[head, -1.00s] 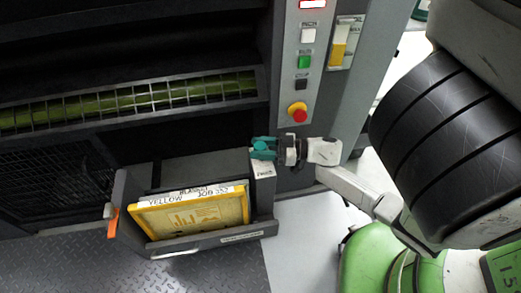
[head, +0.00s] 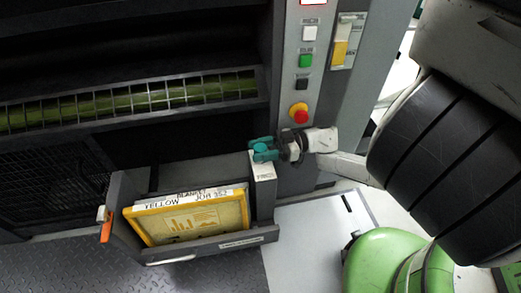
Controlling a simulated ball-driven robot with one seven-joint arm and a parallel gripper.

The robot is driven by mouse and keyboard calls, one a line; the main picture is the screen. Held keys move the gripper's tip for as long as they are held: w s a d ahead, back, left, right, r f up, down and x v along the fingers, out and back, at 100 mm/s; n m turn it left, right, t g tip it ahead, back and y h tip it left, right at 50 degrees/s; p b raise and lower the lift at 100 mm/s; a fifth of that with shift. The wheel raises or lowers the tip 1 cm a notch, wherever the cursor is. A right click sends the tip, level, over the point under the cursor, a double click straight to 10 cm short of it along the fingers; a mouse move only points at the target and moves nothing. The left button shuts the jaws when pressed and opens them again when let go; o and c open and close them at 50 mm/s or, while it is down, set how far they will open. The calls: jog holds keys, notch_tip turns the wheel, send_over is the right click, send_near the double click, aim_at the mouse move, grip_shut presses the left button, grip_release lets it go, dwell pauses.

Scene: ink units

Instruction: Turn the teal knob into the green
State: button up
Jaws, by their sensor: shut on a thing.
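The teal knob (head: 262,144) sits on top of the narrow grey post at the right end of the open tray, above a white label (head: 264,172). My gripper (head: 273,148) reaches it from the right and is shut on it. The fingers look teal too, so they are hard to tell from the knob. No green zone around the knob can be made out; the gripper and the small size hide the dial.
A yellow-framed plate (head: 188,219) labelled YELLOW leans in the open grey tray (head: 212,243). A button column with a green button (head: 306,61) and a red-and-yellow stop knob (head: 299,113) rises just above my gripper. An orange-tipped handle (head: 106,228) is at left.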

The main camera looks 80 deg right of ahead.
jog(key=o, duration=0.9)
jog(key=shift+o, duration=0.2)
jog(key=shift+s, duration=0.1)
jog(key=p+v, duration=0.1)
jog(key=v, duration=0.9)
jog(key=shift+s+d, duration=0.2)
jog(key=shift+s, duration=0.15)
